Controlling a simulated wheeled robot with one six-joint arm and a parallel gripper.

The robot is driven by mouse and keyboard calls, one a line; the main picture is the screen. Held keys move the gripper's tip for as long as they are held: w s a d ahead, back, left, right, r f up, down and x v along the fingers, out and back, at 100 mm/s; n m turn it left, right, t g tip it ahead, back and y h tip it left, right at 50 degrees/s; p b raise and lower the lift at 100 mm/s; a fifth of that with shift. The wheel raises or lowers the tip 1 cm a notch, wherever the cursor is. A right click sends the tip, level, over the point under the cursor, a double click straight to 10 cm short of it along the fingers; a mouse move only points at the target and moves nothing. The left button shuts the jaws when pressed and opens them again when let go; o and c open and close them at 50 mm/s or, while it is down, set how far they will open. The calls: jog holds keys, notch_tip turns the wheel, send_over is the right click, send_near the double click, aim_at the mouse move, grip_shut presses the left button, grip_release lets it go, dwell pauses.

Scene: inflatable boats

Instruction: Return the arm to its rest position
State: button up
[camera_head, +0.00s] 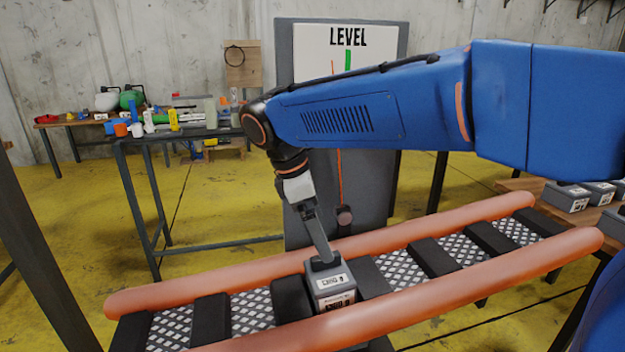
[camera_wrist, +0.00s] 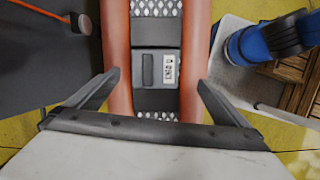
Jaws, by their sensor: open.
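My blue arm (camera_head: 360,115) reaches in from the right and bends down at its wrist. My gripper (camera_head: 325,257) points down over a grey box with a white label (camera_head: 334,292). In the wrist view my gripper (camera_wrist: 157,77) is open, with its fingers spread wide apart and nothing held. The box (camera_wrist: 146,70) lies ahead, in line with the gap between the fingers. It rests on the inflatable boat (camera_head: 225,280), between its two orange tubes. In the head view the fingers overlap the top of the box; I cannot tell whether they touch it.
A tall dark board with a white LEVEL sign (camera_head: 385,45) stands behind the boat. A workbench (camera_head: 200,133) with bottles and tools is at the back left. More grey boxes (camera_head: 566,196) lie on a wooden table at the right. Yellow floor is open at the left.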

jog(key=s+d+f+m+y, duration=0.1)
jog(key=s+d+m, duration=0.35)
jog(key=d, duration=0.55)
jog(key=s+d+f+m+y, duration=0.1)
jog(key=s+d+m+y, duration=0.3)
jog(key=d, duration=0.6)
jog(key=s+d+f+m+t+h, duration=0.1)
jog(key=s+d+f+m+t, duration=0.2)
jog(key=s+d+f+m, duration=0.5)
jog(key=s+d+m, duration=0.1)
jog(key=s+m, duration=0.1)
jog(key=m, duration=0.1)
jog(key=shift+f+t, duration=0.2)
jog(key=shift+t, duration=0.1)
jog(key=shift+s+d, duration=0.1)
jog(key=shift+d, duration=0.05)
